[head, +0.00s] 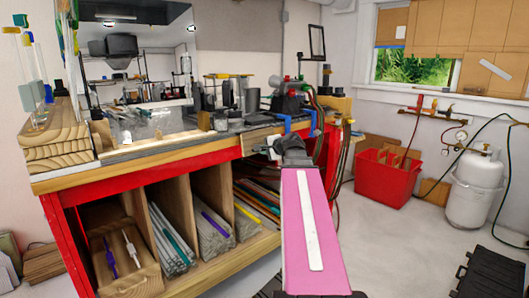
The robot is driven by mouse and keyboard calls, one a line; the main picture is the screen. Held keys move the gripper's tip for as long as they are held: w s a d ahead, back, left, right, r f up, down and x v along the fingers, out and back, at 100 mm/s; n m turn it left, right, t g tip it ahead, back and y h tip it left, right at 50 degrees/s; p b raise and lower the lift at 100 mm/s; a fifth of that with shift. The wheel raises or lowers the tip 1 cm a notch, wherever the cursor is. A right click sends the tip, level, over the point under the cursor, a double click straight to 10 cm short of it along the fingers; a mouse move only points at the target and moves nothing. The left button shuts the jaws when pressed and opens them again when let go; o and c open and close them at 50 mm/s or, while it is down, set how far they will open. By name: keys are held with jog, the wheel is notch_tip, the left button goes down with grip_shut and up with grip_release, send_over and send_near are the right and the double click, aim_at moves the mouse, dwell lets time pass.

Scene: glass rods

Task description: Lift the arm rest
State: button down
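No part is clearly recognisable as the arm rest. A pale wooden strip (160,147) lies along the front edge of the workbench at left and may be it. My gripper (283,148) appears small and dark at the far end of my pink arm, in front of the bench's right part. My arm hides most of it. Its fingers cannot be made out, so I cannot tell if it is open or shut. It appears well to the right of the wooden strip.
The red-framed workbench (190,160) holds a torch with hoses (290,98) at its right end. Glass rods (168,238) fill the slots below. A red bin (385,180) and a white gas tank (474,188) stand at right. Floor between bench and bin is clear.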

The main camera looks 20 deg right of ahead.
notch_tip(320, 180, up, 12)
jog(key=s+g+h, duration=0.1)
jog(key=g+h, duration=0.1)
jog(key=g, duration=0.4)
jog(key=shift+s+d+g+h, duration=0.3)
jog(key=shift+s+g, duration=0.05)
jog(key=shift+g, duration=0.05)
dwell(0.4)
dwell(0.4)
jog(key=c, duration=1.2)
grip_release()
jog(key=v, duration=1)
jog(key=shift+s+r, duration=0.15)
jog(key=shift+r, duration=0.25)
